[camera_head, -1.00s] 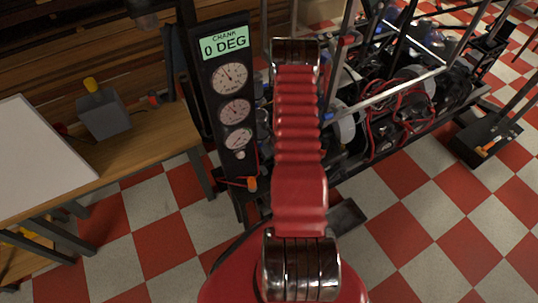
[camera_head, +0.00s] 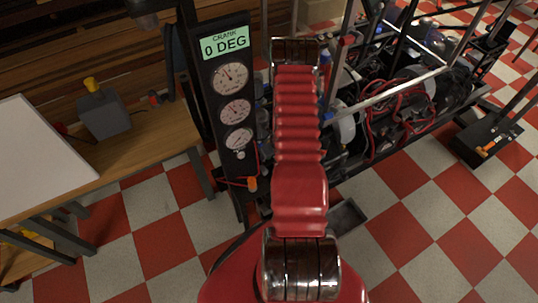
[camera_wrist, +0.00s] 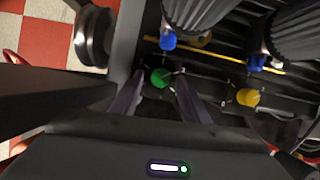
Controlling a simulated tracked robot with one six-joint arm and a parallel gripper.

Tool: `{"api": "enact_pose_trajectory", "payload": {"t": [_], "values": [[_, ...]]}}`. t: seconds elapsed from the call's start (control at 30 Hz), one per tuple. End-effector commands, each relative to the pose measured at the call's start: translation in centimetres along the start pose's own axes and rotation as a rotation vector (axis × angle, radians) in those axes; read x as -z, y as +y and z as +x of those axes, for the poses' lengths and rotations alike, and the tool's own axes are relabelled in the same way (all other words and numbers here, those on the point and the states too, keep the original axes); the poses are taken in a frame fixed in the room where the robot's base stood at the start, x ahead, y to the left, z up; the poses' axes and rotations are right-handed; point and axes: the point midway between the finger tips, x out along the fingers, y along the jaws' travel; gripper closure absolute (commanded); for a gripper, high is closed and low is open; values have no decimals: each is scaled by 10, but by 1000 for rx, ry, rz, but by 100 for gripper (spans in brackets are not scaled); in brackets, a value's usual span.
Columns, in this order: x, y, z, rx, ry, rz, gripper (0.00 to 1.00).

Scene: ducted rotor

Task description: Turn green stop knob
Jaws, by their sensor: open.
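The green stop knob (camera_wrist: 159,77) is small and round and shows in the wrist view, on a dark ribbed surface. My gripper (camera_wrist: 158,84) is open, with one finger on each side of the green knob in the picture. I cannot tell whether either finger touches it. In the head view my red arm covers the gripper and the knob.
A blue knob (camera_wrist: 168,41) is just above the green one in the wrist view, and a yellow knob (camera_wrist: 247,97) is to the right. Large dark ribbed cylinders (camera_wrist: 200,12) stand close by. In the head view a gauge panel (camera_head: 230,90) reads 0 DEG.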

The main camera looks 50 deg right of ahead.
Motion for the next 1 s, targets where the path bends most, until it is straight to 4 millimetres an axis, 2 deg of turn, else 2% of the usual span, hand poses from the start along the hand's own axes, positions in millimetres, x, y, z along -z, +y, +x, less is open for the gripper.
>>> {"api": "enact_pose_trajectory", "payload": {"t": [0.27, 1.0], "values": [[0, 0, -14, 1, -1, 1, 58], [-1, 0, -100, 1, -1, 0, 58]]}}
